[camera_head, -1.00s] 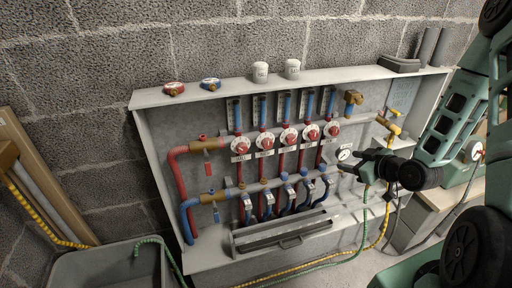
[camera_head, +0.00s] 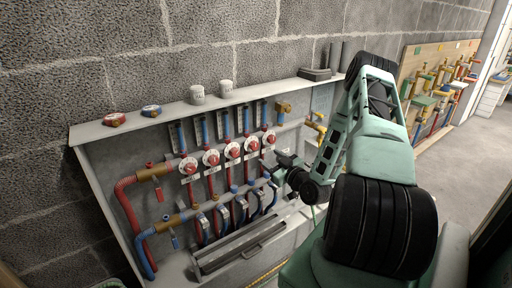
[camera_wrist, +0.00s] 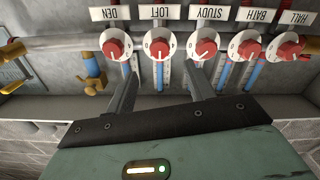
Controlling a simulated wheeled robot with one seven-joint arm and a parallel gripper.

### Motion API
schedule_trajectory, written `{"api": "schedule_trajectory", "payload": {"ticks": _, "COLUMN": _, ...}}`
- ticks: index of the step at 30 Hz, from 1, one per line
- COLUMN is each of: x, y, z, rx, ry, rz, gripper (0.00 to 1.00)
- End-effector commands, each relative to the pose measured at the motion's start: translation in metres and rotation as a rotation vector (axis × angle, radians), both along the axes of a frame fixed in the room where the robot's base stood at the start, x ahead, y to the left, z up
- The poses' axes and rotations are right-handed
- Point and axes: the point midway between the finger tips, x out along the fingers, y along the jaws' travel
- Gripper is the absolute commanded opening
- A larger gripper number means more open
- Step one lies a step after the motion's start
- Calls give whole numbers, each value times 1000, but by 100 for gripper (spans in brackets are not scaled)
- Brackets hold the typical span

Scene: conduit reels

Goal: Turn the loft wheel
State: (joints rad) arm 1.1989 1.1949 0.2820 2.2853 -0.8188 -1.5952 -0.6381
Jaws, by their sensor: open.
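The loft wheel is a red knob on a white dial, second from the left in the wrist view (camera_wrist: 160,44), under an upside-down LOFT label (camera_wrist: 159,13). In the head view it is the fourth wheel from the left (camera_head: 251,145). My gripper (camera_wrist: 162,74) is open and empty. In the wrist view its two fingers point toward the wheel row, one to each side of the loft wheel's column, with the tips below the dial in the picture. No contact with the wheel shows. In the head view my arm reaches to the panel's right part.
The den wheel (camera_wrist: 115,45) and study wheel (camera_wrist: 204,44) flank the loft wheel closely. White cups (camera_head: 226,88) stand on the panel's top ledge. Brass fittings (camera_head: 284,107) are at the right.

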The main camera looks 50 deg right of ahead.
Motion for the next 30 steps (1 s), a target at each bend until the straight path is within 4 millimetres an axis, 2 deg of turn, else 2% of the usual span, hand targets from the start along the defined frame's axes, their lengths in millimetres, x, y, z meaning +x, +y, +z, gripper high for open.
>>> {"api": "schedule_trajectory", "payload": {"ticks": 6, "x": 45, "y": -10, "z": 2, "rx": -1, "ry": -3, "rz": 2, "gripper": 54}}
{"api": "schedule_trajectory", "payload": {"ticks": 12, "x": 74, "y": -17, "z": 1, "rx": 0, "ry": -1, "rz": 2, "gripper": 54}}
{"api": "schedule_trajectory", "payload": {"ticks": 18, "x": 87, "y": -21, "z": 0, "rx": 1, "ry": 1, "rz": 0, "gripper": 54}}
{"api": "schedule_trajectory", "payload": {"ticks": 26, "x": 88, "y": -21, "z": 0, "rx": 1, "ry": 1, "rz": 1, "gripper": 54}}
{"api": "schedule_trajectory", "payload": {"ticks": 27, "x": 88, "y": -21, "z": 0, "rx": 1, "ry": 1, "rz": 1, "gripper": 51}}
{"api": "schedule_trajectory", "payload": {"ticks": 30, "x": 88, "y": -21, "z": 0, "rx": 1, "ry": 1, "rz": 1, "gripper": 23}}
